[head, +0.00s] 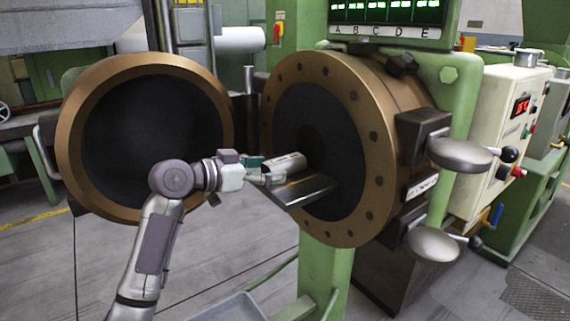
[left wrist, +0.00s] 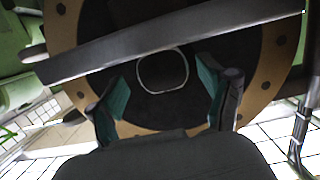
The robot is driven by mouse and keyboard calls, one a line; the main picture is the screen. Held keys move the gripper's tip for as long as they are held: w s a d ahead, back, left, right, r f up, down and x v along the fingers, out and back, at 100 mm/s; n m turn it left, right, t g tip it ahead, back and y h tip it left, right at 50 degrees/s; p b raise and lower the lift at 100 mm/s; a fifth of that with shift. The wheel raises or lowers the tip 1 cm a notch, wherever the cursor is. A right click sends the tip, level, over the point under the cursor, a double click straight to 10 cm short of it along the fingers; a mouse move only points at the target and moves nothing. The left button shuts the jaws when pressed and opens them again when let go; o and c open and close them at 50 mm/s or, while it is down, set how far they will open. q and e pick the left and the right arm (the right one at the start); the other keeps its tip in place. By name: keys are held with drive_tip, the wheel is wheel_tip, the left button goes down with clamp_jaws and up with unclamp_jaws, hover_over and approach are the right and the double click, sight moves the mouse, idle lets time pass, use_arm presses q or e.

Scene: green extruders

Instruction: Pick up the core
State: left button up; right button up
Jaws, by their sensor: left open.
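The core appears to be the pale grey cylinder (head: 289,161) that lies by the round dark opening of the extruder. My left gripper (head: 266,174) is at its near left end, and its fingers partly overlap it in the head view. In the left wrist view a dark round end with a thin light rim (left wrist: 163,70), which looks like the core's end, shows between the teal-padded fingers of the left gripper (left wrist: 163,85). The fingers are spread apart. I cannot tell whether they touch the core. My right gripper is not in view.
A metal shelf (head: 302,191) juts out from the opening below the core. The extruder's bronze bolted ring (head: 350,205) surrounds the opening. The open round door (head: 75,185) stands left, behind my arm. Clamp handles (head: 460,153) stick out right. A grey tray (head: 232,309) sits low in front.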

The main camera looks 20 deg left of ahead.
sight(284, 164)
use_arm(q)
drive_tip(key=x, duration=0.1)
drive_tip(key=p+x, duration=0.1)
drive_tip(key=x, duration=0.2)
drive_tip(key=shift+w+r+p, duration=0.3)
drive_tip(key=shift+p, duration=0.1)
drive_tip(key=shift+w+d+f, duration=0.2)
drive_tip(key=shift+w+d, duration=0.05)
drive_tip(key=shift+w, duration=0.15)
drive_tip(key=shift+s+a, duration=0.1)
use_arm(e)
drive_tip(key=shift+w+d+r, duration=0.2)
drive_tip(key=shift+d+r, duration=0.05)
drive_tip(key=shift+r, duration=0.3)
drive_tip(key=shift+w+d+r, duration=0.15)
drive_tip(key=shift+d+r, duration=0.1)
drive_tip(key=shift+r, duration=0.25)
use_arm(q)
drive_tip(key=shift+c, duration=1.3)
clamp_jaws()
drive_tip(key=shift+r, duration=0.1)
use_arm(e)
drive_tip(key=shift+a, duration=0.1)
